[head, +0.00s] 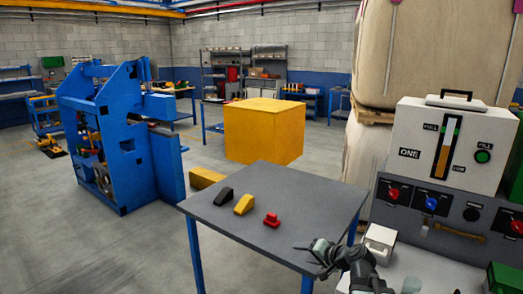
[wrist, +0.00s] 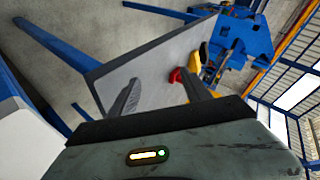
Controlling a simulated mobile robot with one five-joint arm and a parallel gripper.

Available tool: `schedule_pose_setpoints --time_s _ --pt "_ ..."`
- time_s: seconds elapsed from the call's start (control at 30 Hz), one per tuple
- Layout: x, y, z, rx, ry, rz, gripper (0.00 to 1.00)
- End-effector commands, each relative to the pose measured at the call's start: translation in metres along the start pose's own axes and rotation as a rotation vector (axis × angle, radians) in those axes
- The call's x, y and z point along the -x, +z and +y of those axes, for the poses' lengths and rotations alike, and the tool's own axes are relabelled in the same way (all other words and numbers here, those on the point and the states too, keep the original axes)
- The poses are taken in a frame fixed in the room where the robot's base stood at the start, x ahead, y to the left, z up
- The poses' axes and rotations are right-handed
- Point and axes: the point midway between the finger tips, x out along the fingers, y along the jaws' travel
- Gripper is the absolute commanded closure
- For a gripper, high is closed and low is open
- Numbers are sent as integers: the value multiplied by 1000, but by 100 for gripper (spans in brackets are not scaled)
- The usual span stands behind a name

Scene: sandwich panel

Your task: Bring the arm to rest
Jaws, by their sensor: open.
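My gripper (head: 312,252) is at the lower right of the head view, over the front right edge of the grey table (head: 300,195). In the wrist view my gripper (wrist: 160,92) shows two dark fingers spread apart, with nothing held between them. The grey tabletop (wrist: 155,75) lies beyond the fingers, tilted in that picture. My arm is folded low beside the control panel in the head view.
A black block (head: 223,197), a yellow block (head: 244,204) and a red piece (head: 271,220) sit on the table. A panel (head: 435,212) with knobs and a white box (head: 445,145) stands at the right. A blue machine (head: 120,140) and open floor are left.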

Motion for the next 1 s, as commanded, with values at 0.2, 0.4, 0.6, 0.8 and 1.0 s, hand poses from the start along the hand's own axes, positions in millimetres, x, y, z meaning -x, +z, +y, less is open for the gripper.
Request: schedule_pose_setpoints --time_s 0.2,0.4,0.6,0.8,1.0 --pt "-28 122 6 302 248 -347 43" --pt "19 149 77 442 588 -562 43" --pt "77 146 79 447 765 -687 43" --pt "105 124 38 446 763 -685 43" --pt "124 109 10 446 761 -684 43"
